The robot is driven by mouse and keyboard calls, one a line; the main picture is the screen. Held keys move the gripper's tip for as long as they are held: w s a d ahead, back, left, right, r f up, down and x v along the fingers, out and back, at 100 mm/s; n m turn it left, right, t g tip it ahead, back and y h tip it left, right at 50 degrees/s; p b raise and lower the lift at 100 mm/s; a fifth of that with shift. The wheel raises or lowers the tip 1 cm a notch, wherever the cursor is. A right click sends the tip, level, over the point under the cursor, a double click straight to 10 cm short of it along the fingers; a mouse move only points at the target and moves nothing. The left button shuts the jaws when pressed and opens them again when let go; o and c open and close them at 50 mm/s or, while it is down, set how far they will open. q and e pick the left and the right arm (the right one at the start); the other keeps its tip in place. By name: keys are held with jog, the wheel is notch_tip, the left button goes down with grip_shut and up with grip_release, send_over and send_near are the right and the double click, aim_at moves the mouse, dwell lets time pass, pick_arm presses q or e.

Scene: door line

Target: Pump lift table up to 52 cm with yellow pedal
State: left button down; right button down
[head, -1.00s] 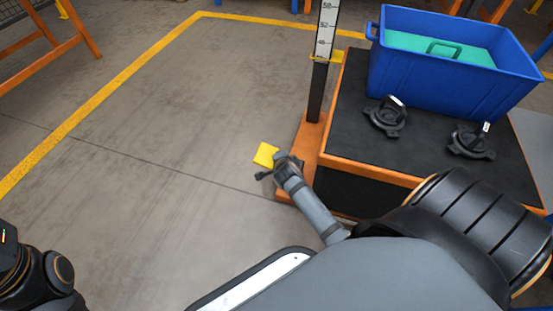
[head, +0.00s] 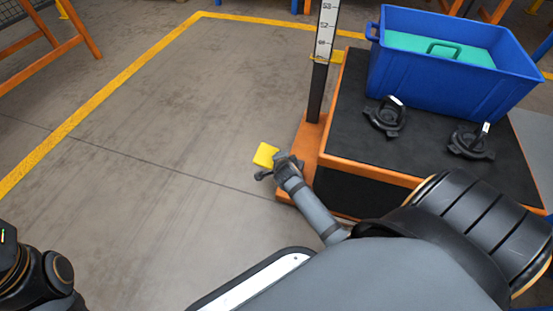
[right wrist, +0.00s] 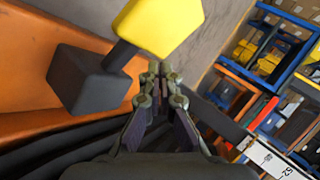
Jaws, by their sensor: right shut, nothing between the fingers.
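The yellow pedal (head: 265,155) stands low beside the orange base of the lift table (head: 338,128). In the right wrist view the pedal (right wrist: 160,24) has a dark block-ended lever. My right gripper (head: 276,170) is shut and empty, close to the pedal; in the right wrist view its fingertips (right wrist: 160,75) point toward it just below. I cannot tell whether they touch. A white height scale (head: 327,30) on a dark post stands at the table's left corner, with a yellow pointer near its low end. The exact reading is too small to tell. My left gripper is out of view.
On the black table top stand a blue crate (head: 405,78) with a green item inside (head: 450,47) and two black handled fittings (head: 387,117) (head: 470,141). Open floor lies left of the table, bounded by a yellow line (head: 110,93). Blue shelving (right wrist: 275,60) is behind.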

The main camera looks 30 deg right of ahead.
jog(key=shift+f, duration=0.1)
dwell(0.3)
jog(key=shift+w+a+f, duration=0.1)
jog(key=shift+w+f, duration=0.05)
jog(key=shift+f, duration=0.1)
jog(key=shift+w+a+f+b, duration=0.2)
jog(key=shift+f+b, duration=0.6)
jog(key=shift+w+a+f+b, duration=0.15)
jog(key=shift+f+b, duration=0.6)
jog(key=shift+f, duration=0.05)
dwell(1.3)
jog(key=shift+r, duration=0.15)
jog(key=r+p, duration=0.3)
jog(key=shift+s+d+p, duration=0.3)
jog(key=shift+s+p, duration=0.1)
jog(key=shift+s+d+r, duration=0.1)
jog(key=shift+r, duration=0.2)
jog(key=r+p, duration=0.1)
jog(key=p, duration=0.1)
jog(key=s+d+r+p, duration=0.1)
jog(key=r, duration=0.1)
jog(key=r+p, duration=0.1)
jog(key=p, duration=0.1)
jog(key=shift+s+d+r+p, duration=0.15)
jog(key=shift+s+r+p, duration=0.05)
jog(key=shift+r+p, duration=0.15)
